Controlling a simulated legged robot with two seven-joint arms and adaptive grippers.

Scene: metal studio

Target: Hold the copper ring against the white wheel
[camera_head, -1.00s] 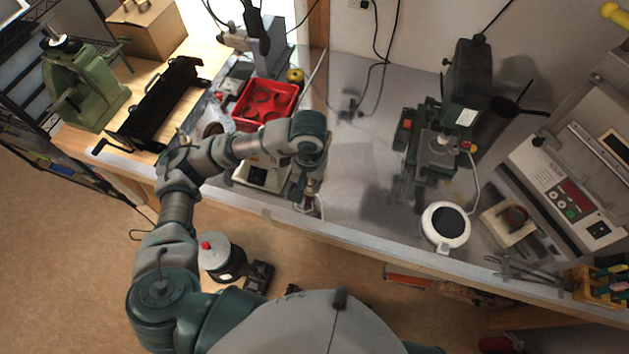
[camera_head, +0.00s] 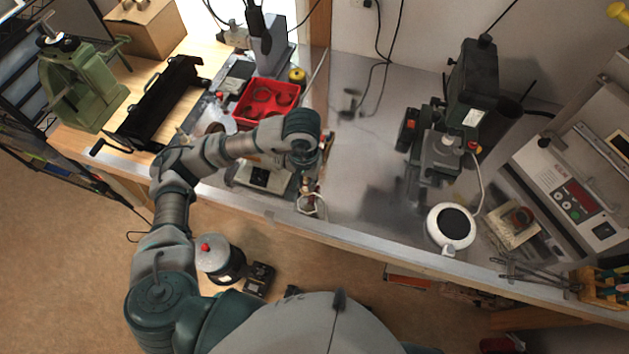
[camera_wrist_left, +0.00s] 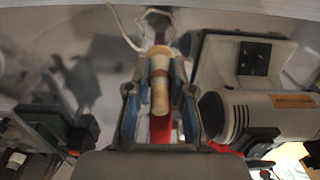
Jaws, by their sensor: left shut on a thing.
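My left gripper (camera_head: 306,183) is low over the front part of the bench. In the left wrist view its fingers (camera_wrist_left: 160,100) are shut on a tan, handle-like piece (camera_wrist_left: 160,95) with a reddish-brown band. I cannot tell whether that band is the copper ring. A copper-coloured ring (camera_head: 522,216) rests on a pale block at the right. More rings show in the red tray (camera_head: 240,112). I cannot pick out the white wheel for sure; a round white device (camera_head: 451,228) with a dark top stands right of centre. My right gripper is not in view.
A white cord loop (camera_head: 311,205) lies just below the gripper. A pale motor (camera_wrist_left: 255,115) is close on the right in the wrist view. A dark green drill press (camera_head: 470,95) stands at the back right. The bench between gripper and press is mostly clear.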

